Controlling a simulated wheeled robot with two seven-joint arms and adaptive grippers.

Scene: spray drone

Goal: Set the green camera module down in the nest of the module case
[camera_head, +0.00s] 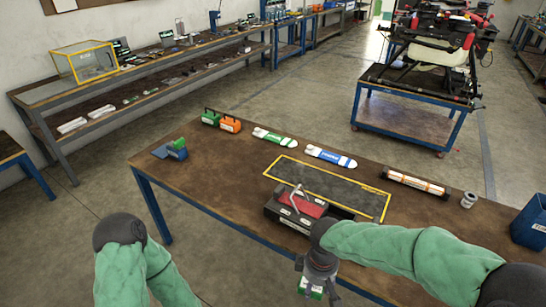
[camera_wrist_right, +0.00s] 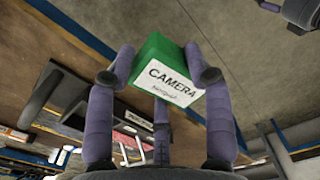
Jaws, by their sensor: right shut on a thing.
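The green camera module (camera_head: 310,291) is in my right gripper (camera_head: 309,284), low in the head view, in front of the table's near edge. In the right wrist view, the fingers (camera_wrist_right: 160,80) are closed around the green module (camera_wrist_right: 152,48), whose white label reading CAMERA faces the camera. A black case with a red inside (camera_head: 274,210), seemingly the module case, stands on the table beyond and left of my right gripper. My right arm hides part of it, and its nest cannot be made out. The module is apart from the case. My left gripper is out of view.
On the table, a yellow-edged dark mat (camera_head: 340,187) lies behind the case. Green-white (camera_head: 275,138) and blue-white (camera_head: 331,156) cylinders, an orange-striped tube (camera_head: 416,184), a blue-green object (camera_head: 172,150) and a blue bin (camera_head: 530,222) are around it. The table's left front is clear.

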